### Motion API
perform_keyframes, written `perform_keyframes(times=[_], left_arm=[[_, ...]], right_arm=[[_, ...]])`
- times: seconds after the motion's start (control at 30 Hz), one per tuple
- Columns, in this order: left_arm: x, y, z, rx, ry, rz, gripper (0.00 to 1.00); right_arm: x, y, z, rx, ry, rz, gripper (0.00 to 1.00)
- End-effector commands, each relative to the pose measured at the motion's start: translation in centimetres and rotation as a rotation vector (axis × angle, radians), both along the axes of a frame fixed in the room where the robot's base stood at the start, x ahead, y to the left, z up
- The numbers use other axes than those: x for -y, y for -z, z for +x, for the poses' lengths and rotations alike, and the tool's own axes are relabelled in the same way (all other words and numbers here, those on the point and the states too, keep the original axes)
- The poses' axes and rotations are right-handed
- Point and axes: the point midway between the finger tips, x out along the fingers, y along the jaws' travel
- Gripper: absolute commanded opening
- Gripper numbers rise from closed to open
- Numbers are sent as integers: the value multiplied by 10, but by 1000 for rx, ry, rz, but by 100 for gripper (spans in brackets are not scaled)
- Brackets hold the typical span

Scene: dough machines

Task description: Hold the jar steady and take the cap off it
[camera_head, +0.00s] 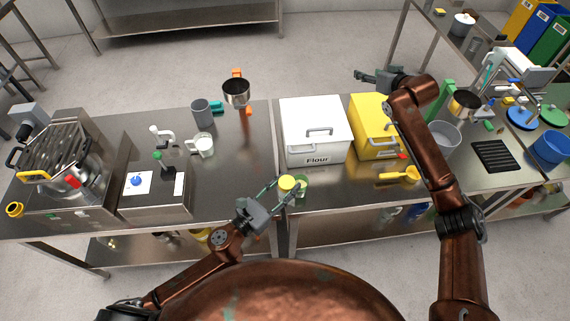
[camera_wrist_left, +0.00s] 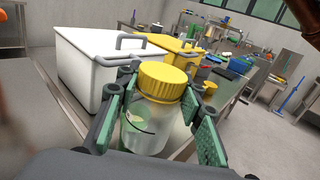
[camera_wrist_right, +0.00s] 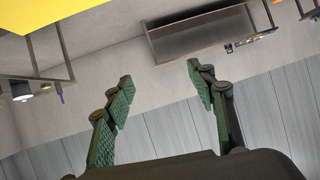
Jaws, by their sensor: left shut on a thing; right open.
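The jar (camera_wrist_left: 148,128) is clear, with a yellow cap (camera_wrist_left: 163,80) seated on top; the cap also shows in the head view (camera_head: 287,183) near the table's front edge. My left gripper (camera_head: 284,188) is shut on the jar, with a green-padded finger on each side of the body below the cap. Something pale green shows in the jar's lower part. My right gripper (camera_head: 362,75) is open and empty, beyond the yellow box and far from the jar; its spread fingers show in the right wrist view (camera_wrist_right: 160,78).
A white flour box (camera_head: 316,122) and a yellow box (camera_head: 370,115) stand behind and right of the jar. A yellow scoop (camera_head: 399,175) lies in front of the yellow box. Mugs (camera_head: 201,113) and a machine (camera_head: 70,160) are to the left.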

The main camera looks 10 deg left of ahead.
Motion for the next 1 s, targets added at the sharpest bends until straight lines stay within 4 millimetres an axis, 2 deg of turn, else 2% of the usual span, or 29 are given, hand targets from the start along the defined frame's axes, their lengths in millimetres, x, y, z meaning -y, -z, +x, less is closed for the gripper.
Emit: perform_keyframes(times=[0.03, 0.1, 0.3, 0.47, 0.6, 0.7, 0.8, 0.9, 1.0], left_arm=[[0, -1, 0, 1, 0, -1, 0], [0, -1, 0, 1, 0, -1, 0], [0, -1, 0, 1, 0, -1, 0], [0, -1, 0, 1, 0, -1, 0], [0, -1, 0, 1, 0, -1, 0], [0, -1, 0, 1, 0, -1, 0], [0, -1, 0, 1, 0, -1, 0], [0, -1, 0, 1, 0, -1, 0], [0, -1, 0, 1, 0, -1, 0]], right_arm=[[-24, -4, -7, -23, -36, -1, 51], [-54, -5, -19, -67, -85, -1, 51], [-138, -2, -66, -201, -227, -36, 51], [-193, 6, -117, -320, -339, -106, 51], [-233, 16, -169, -430, -435, -198, 51], [-253, 25, -211, -513, -498, -287, 51], [-264, 36, -255, -598, -555, -397, 51], [-266, 46, -294, -675, -597, -512, 51], [-260, 53, -325, -740, -622, -618, 51]])
